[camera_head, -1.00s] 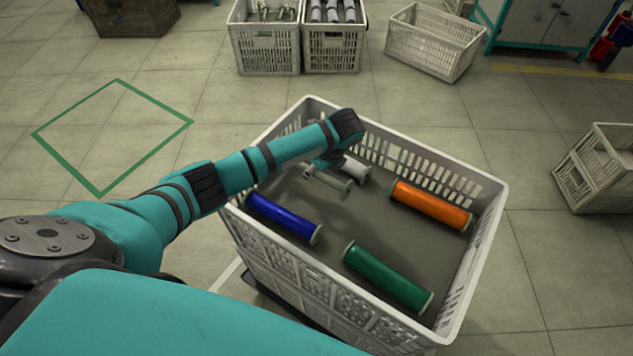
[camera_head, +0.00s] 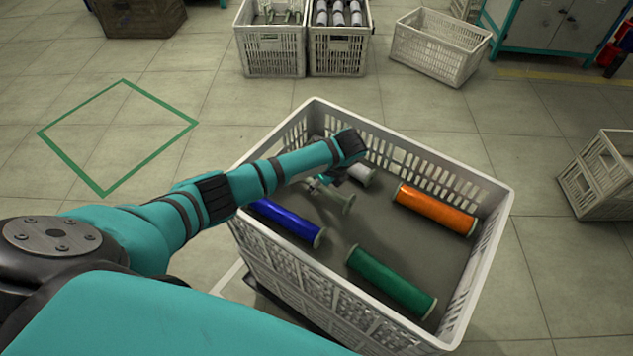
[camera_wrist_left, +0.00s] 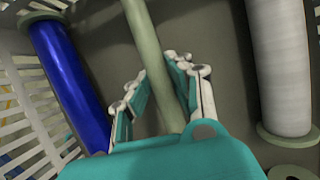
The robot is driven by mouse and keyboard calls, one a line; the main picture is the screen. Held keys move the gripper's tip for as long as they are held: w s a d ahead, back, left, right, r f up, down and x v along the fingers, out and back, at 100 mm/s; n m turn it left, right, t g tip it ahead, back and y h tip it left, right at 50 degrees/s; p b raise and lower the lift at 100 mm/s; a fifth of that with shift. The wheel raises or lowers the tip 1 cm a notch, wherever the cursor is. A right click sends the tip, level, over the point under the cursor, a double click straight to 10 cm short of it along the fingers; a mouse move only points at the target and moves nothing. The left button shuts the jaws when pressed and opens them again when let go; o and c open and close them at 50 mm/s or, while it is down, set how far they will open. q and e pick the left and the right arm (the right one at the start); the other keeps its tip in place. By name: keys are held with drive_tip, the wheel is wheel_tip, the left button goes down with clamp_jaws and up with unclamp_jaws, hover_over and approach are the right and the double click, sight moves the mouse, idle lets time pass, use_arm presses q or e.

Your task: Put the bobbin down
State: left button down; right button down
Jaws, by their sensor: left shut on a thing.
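A bare, pale grey-green bobbin (camera_head: 331,194) is in the white crate (camera_head: 300,270), between the blue bobbin and the white bobbin. My left gripper (camera_head: 318,181) reaches into the crate from the left, mostly hidden behind its wrist. In the left wrist view its fingers (camera_wrist_left: 158,92) stand on either side of the bobbin's slim core (camera_wrist_left: 150,50), shut on it. The bobbin lies at a slant near the crate floor; I cannot tell whether it touches it. My right gripper is not in view.
In the crate are a blue bobbin (camera_head: 288,218), a green bobbin (camera_head: 391,281), an orange bobbin (camera_head: 435,209) and a white bobbin (camera_head: 361,174). The crate floor (camera_head: 365,225) is clear in the middle. Other crates (camera_head: 270,50) stand behind. A green square (camera_head: 160,151) marks the floor at left.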

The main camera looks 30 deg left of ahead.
use_arm(q)
drive_tip(key=c, duration=1.2)
unclamp_jaws()
drive_tip(key=shift+c, duration=0.2)
drive_tip(key=shift+r, duration=0.3)
drive_tip(key=p+v, duration=0.1)
drive_tip(key=v, duration=1.1)
drive_tip(key=shift+r, duration=0.35)
